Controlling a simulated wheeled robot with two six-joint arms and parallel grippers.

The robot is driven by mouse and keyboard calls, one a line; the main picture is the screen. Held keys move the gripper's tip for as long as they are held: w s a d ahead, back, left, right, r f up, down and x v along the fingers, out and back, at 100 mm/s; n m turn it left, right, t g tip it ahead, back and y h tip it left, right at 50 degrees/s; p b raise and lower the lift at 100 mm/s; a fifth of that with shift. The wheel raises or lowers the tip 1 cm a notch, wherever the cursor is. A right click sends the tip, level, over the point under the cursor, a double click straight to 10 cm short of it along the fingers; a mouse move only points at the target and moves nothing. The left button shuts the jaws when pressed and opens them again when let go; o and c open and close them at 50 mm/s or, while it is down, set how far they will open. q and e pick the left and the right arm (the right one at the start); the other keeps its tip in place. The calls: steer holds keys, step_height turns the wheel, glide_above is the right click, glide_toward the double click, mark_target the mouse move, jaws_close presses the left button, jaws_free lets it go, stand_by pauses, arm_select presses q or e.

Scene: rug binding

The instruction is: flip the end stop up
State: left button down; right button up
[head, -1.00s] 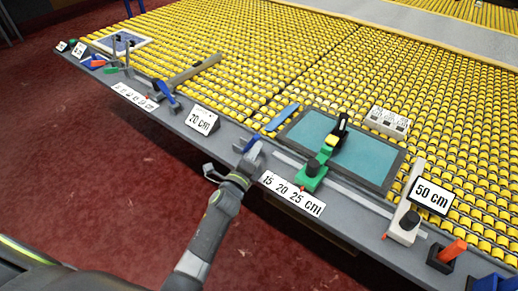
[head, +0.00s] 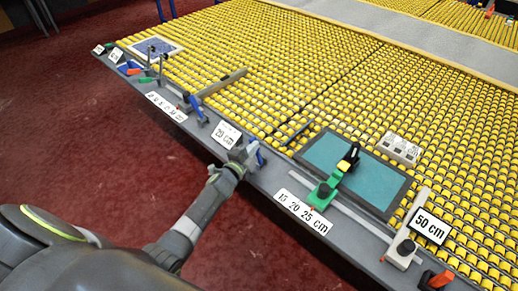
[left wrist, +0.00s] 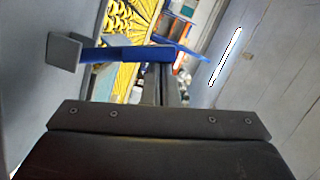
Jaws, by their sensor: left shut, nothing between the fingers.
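My left gripper (head: 250,152) is shut and empty at the grey front rail, beside the 20 cm sign. A small blue piece (head: 261,158) shows right by its fingertips; whether they touch is unclear. In the left wrist view a blue bar (left wrist: 125,54) with a grey end block (left wrist: 65,52) crosses beyond the fingers. My right gripper is not in view.
The 20 cm sign (head: 226,134) stands left of the gripper. A green clamp (head: 325,190) and the 15 20 25 cm label (head: 303,212) are to the right. Yellow rollers (head: 400,105) fill the table behind. Red floor in front is clear.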

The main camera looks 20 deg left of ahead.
arm_select(q)
steer(key=a, duration=0.1)
steer(key=w+a+b, duration=0.1)
steer(key=a+f, duration=0.1)
steer(key=a, duration=0.1)
steer(key=shift+w+a, duration=0.1)
steer(key=shift+w, duration=0.15)
stand_by(0.6)
steer(key=shift+s+a, duration=0.1)
steer(key=shift+a, duration=0.05)
